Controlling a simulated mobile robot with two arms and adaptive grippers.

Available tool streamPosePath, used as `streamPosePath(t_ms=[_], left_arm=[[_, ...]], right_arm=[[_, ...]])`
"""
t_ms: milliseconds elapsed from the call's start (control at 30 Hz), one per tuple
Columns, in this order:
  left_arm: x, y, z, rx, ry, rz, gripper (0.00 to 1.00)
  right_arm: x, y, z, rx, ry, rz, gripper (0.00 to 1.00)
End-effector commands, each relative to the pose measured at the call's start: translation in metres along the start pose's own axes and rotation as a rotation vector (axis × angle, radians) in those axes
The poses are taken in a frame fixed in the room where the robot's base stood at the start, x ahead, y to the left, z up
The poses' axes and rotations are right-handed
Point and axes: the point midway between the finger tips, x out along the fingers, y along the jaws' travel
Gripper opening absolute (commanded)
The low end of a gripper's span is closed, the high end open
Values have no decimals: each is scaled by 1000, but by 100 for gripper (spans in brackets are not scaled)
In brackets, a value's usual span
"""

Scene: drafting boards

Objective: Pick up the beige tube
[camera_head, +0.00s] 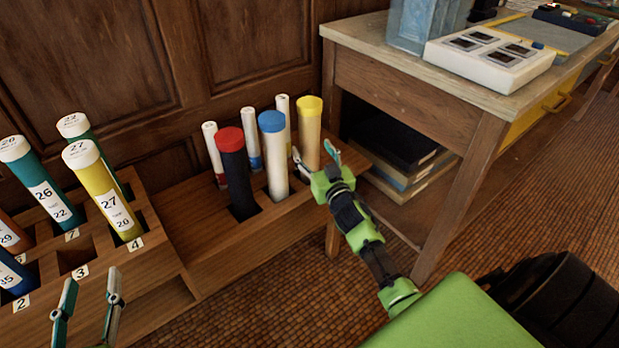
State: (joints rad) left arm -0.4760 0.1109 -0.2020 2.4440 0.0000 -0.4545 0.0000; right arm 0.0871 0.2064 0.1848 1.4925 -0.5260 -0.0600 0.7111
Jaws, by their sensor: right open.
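The beige tube (309,128) with a yellow cap stands upright at the right end of the wooden rack (215,262). My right gripper (315,154) is open at its lower part, with one finger on each side of it in the picture. I cannot tell whether the fingers touch it. The tube's bottom is hidden by the gripper and the rack. My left gripper (90,285) is at the bottom left, its two fingers apart and nothing between them, near the numbered slots.
A blue-capped white tube (275,160) and a red-capped black tube (237,180) stand left of the beige one, with thinner tubes behind. A wooden desk (400,75) stands close on the right.

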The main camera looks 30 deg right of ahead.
Motion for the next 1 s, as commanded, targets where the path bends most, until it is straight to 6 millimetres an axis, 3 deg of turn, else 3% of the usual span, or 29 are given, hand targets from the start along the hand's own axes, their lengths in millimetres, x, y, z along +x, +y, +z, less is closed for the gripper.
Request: streamPosePath(t_ms=[300,667,900,1000], left_arm=[[-2,6,-51,-5,248,14,40],[-4,8,-62,-6,293,16,40],[-4,7,-62,-6,291,16,40],[-4,7,-62,-6,291,15,40]], right_arm=[[30,1,0,0,0,0,59],[35,1,-1,0,-1,0,59],[35,1,-1,0,-1,0,5],[35,1,-2,0,0,0,5]])
